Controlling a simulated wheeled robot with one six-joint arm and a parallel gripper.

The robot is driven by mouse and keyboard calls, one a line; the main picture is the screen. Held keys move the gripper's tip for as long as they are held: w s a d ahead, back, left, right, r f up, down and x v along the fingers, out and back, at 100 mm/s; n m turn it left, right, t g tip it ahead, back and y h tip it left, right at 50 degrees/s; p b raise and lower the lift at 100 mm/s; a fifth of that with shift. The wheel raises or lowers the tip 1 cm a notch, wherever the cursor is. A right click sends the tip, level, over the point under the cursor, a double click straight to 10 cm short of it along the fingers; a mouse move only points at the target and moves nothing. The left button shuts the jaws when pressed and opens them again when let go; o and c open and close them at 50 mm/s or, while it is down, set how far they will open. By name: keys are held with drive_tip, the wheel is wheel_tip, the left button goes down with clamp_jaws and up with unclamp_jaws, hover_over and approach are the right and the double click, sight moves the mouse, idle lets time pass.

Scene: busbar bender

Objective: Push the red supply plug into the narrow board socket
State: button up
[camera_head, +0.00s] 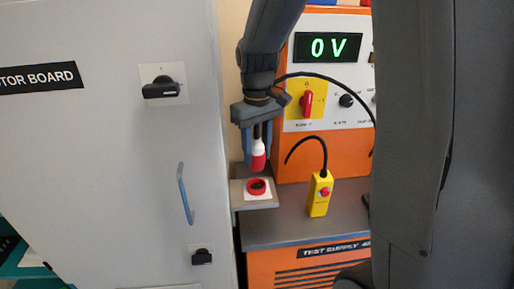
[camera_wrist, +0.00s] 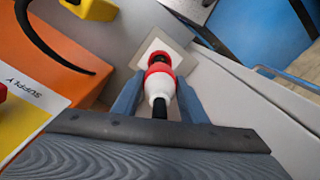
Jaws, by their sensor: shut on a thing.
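My gripper (camera_head: 257,146) is shut on the red supply plug (camera_head: 258,161), which has a red lower end and a white body. The plug hangs roughly upright, tip down. Below it is a red-ringed socket (camera_head: 258,187) with a dark centre, on a white plate on a small grey bracket beside the board cabinet. In the head view a gap shows between plug tip and ring. In the wrist view the plug (camera_wrist: 159,86) lies between my two fingers, and the red ring (camera_wrist: 160,60) shows just beyond its tip, partly hidden by it.
The grey board cabinet (camera_head: 110,150) with a blue handle (camera_head: 185,193) stands at left. The orange test supply (camera_head: 335,160) at right reads 0 V. A yellow pendant (camera_head: 320,195) with a red button and black cable stands on the grey top (camera_head: 290,222), right of the bracket.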

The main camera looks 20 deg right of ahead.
sight(257, 166)
drive_tip(key=shift+f+b, duration=1.1)
drive_tip(key=shift+f, duration=1.55)
drive_tip(key=shift+p, duration=0.9)
drive_tip(key=shift+f+b, duration=0.55)
drive_tip(key=shift+f, duration=1.15)
drive_tip(key=o, duration=1.3)
drive_tip(key=shift+c, duration=0.2)
drive_tip(key=shift+r+b, duration=0.8)
drive_tip(key=shift+r, duration=3.15)
